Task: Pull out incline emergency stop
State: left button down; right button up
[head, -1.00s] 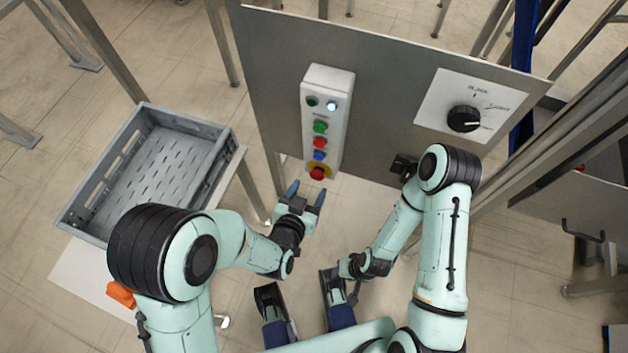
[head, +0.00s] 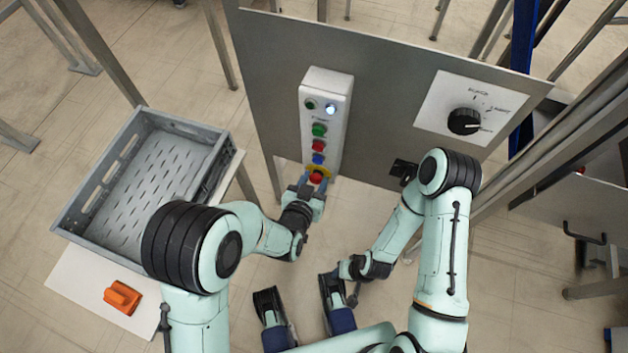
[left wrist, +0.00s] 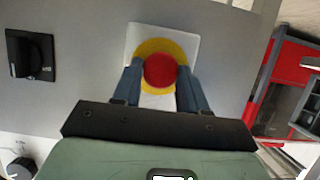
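The emergency stop is a red mushroom button (head: 316,178) on a yellow ring at the bottom of the white control box (head: 326,112). In the left wrist view the red button (left wrist: 160,71) sits centred on its yellow ring (left wrist: 160,46). My left gripper (head: 315,184) is at the button. Its two blue fingers (left wrist: 160,82) stand open, one on each side of the red cap, very close to it; I cannot tell whether they touch it. My right gripper (head: 340,284) is low in front of my body, and its finger opening is not clear.
The grey panel (head: 270,90) carries the box and a black rotary knob (head: 464,121) at the right. A grey crate (head: 95,240) stands on a white surface at the left, near an orange object (head: 122,297). Open floor lies below the panel.

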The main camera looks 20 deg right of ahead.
pick_arm(q)
jog(key=shift+s+a+f, duration=0.1)
jog(key=shift+s+a, duration=0.2)
jog(key=shift+s, duration=0.1)
jog(key=shift+s+a, duration=0.1)
jog(key=shift+s, duration=0.15)
jog(key=shift+w, duration=0.1)
jog(key=c, duration=0.7)
grip_release()
